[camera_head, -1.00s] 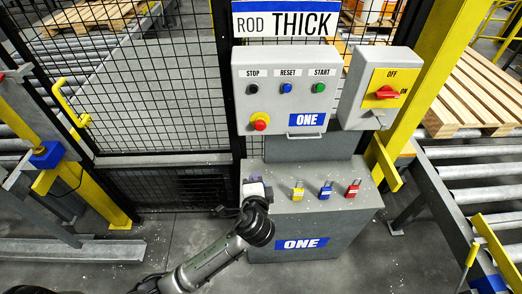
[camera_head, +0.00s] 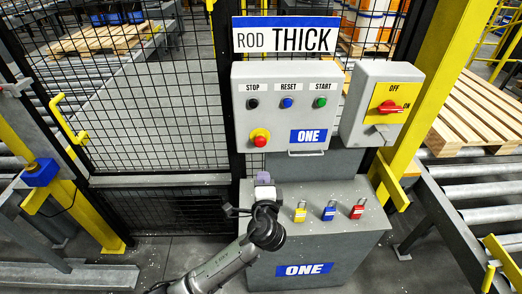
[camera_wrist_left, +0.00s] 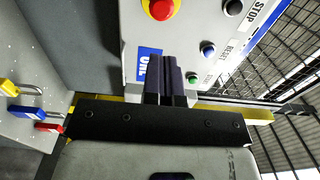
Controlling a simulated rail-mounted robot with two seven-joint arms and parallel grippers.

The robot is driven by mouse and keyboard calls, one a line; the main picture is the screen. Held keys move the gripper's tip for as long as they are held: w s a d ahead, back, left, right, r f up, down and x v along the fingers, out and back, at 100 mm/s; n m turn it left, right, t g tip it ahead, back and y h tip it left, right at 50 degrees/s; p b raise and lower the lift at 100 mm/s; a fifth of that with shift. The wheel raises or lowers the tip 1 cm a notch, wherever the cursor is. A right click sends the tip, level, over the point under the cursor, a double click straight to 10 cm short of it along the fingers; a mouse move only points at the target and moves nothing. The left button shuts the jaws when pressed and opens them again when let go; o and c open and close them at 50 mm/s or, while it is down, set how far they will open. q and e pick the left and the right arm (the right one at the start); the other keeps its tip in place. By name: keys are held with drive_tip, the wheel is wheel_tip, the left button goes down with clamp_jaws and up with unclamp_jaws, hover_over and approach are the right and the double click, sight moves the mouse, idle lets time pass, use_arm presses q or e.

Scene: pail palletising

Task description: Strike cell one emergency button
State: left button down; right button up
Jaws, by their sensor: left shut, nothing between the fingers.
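The red emergency button (camera_head: 260,140) on a yellow round base sits low on the left of the grey cell ONE control box (camera_head: 279,105). In the left wrist view the red button (camera_wrist_left: 161,8) is at the top edge, partly cut off. My left gripper (camera_head: 263,176) is below the button in the head view, with its dark purple fingers pointing up toward the box. In the left wrist view its fingers (camera_wrist_left: 168,64) are together and empty, in front of the box, apart from the button in the picture. My right gripper is not in view.
Yellow, blue and red padlocks (camera_head: 329,211) stand on the pedestal ledge right of my gripper. A switch box with a red handle (camera_head: 388,106) is at the right. Black mesh fence (camera_head: 150,100) stands to the left, roller conveyor (camera_head: 485,192) to the right.

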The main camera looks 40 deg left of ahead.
sight(261, 145)
use_arm(q)
drive_tip(key=x, duration=1.2)
drive_tip(key=shift+w+a+f, duration=0.1)
drive_tip(key=shift+w+a, duration=0.1)
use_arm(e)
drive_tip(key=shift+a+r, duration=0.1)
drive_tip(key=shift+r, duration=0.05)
